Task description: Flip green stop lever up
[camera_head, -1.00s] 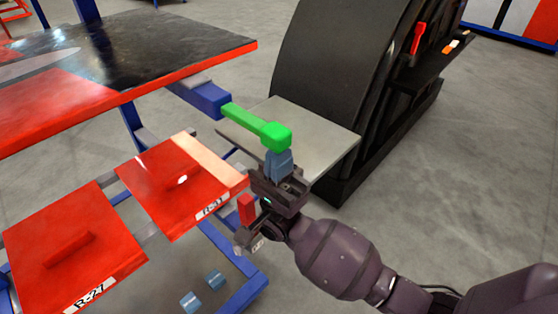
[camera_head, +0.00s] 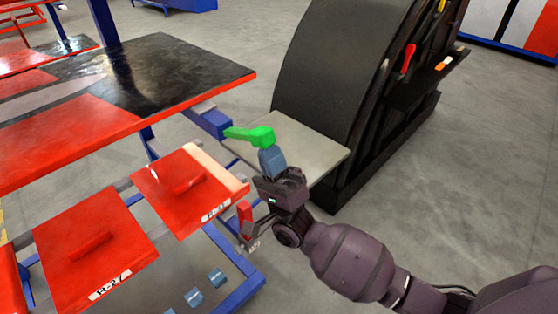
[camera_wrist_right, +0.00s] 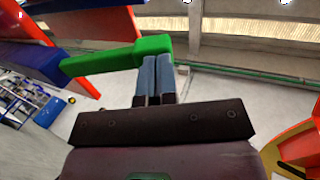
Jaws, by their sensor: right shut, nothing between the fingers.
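The green stop lever (camera_head: 247,134) sticks out from a blue bracket (camera_head: 211,122) at the corner of the rack. It extends to the right, roughly level, with a thicker block at its free end. My right gripper (camera_head: 268,157) is shut and empty, its blue-grey fingers close together just below the lever's free end. In the right wrist view the fingertips (camera_wrist_right: 155,62) meet the lower side of the lever's end block (camera_wrist_right: 153,45); they look to be touching it. My left gripper is not in view.
Red panels with handles and labels (camera_head: 95,240) lie on the lower rack beside my arm. A red and black top panel (camera_head: 150,85) is behind. A black curved stand with a grey plate (camera_head: 310,150) and tools stands right of the lever.

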